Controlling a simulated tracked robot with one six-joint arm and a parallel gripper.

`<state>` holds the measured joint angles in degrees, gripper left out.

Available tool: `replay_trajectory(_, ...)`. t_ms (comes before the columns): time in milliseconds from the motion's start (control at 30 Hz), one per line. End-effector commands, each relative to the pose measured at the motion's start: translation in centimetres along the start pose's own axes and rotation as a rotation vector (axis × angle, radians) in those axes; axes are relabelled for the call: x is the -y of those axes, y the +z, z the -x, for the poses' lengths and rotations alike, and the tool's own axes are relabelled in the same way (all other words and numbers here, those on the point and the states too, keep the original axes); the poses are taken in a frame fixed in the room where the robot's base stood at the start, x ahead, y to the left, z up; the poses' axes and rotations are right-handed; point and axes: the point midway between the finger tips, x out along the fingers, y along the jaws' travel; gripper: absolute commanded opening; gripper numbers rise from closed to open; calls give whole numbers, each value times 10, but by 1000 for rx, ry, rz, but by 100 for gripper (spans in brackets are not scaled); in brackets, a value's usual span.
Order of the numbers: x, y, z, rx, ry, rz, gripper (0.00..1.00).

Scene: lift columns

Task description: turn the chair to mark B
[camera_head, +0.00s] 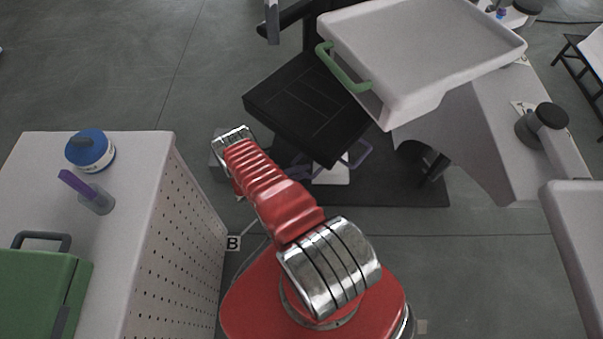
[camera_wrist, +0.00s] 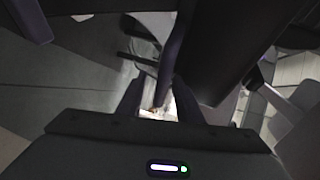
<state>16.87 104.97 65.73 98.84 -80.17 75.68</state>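The chair (camera_head: 305,108) has a flat black seat, set at an angle in the middle of the head view. A purple-grey loop (camera_head: 359,154) shows at its near right edge. Contact cannot be told. A dark slab, seemingly the seat (camera_wrist: 228,50), lies just right of the bar. In the head view my red arm hides most of the gripper.
A white cabinet (camera_head: 185,240) stands at left with a blue-lidded jar (camera_head: 90,150), a purple-tipped bottle (camera_head: 88,192) and a green case (camera_head: 40,290). A white tray (camera_head: 425,45) with a green handle (camera_head: 342,68) overhangs the chair's right side. Floor is open at upper left.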

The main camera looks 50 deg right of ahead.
Motion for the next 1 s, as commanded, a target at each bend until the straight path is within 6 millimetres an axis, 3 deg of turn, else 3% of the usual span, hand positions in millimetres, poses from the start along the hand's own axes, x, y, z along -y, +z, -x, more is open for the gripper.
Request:
replay_trajectory(367,1,2,15,3,-2,-1,33)
replay_trajectory(1000,-1,0,111,1,-1,-1,33)
